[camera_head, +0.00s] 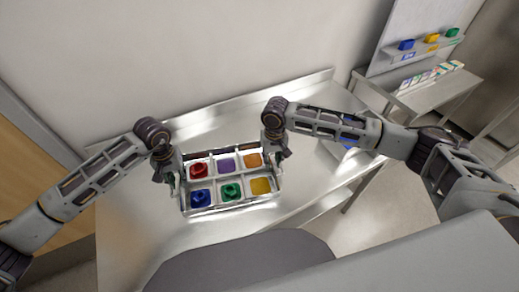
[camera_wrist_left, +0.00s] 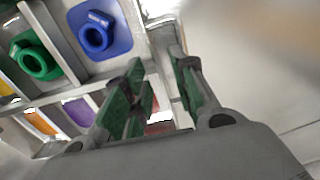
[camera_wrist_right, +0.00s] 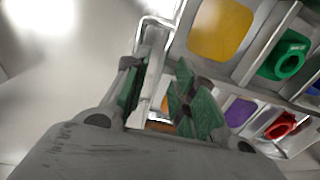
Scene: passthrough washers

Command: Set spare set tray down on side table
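The spare set tray (camera_head: 216,207) is a light grey tray with coloured compartments, in the middle of the head view over the metal table (camera_head: 150,225). Red (camera_head: 199,170), blue (camera_head: 201,197) and green (camera_head: 231,191) round parts sit in compartments of their own colours. The purple, orange and yellow compartments look empty. My left gripper (camera_wrist_left: 160,85) is at the tray's left end, its fingers closed in around the end handle. My right gripper (camera_wrist_right: 158,85) is likewise around the right end handle (camera_wrist_right: 152,40). Whether the tray's underside touches the table is hidden.
A second metal table (camera_head: 440,93) at the upper right holds small boxes. Above it a shelf carries blue (camera_head: 406,45), yellow (camera_head: 432,38) and green (camera_head: 452,32) parts. A wall runs behind the metal table. Bare tabletop lies around the tray.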

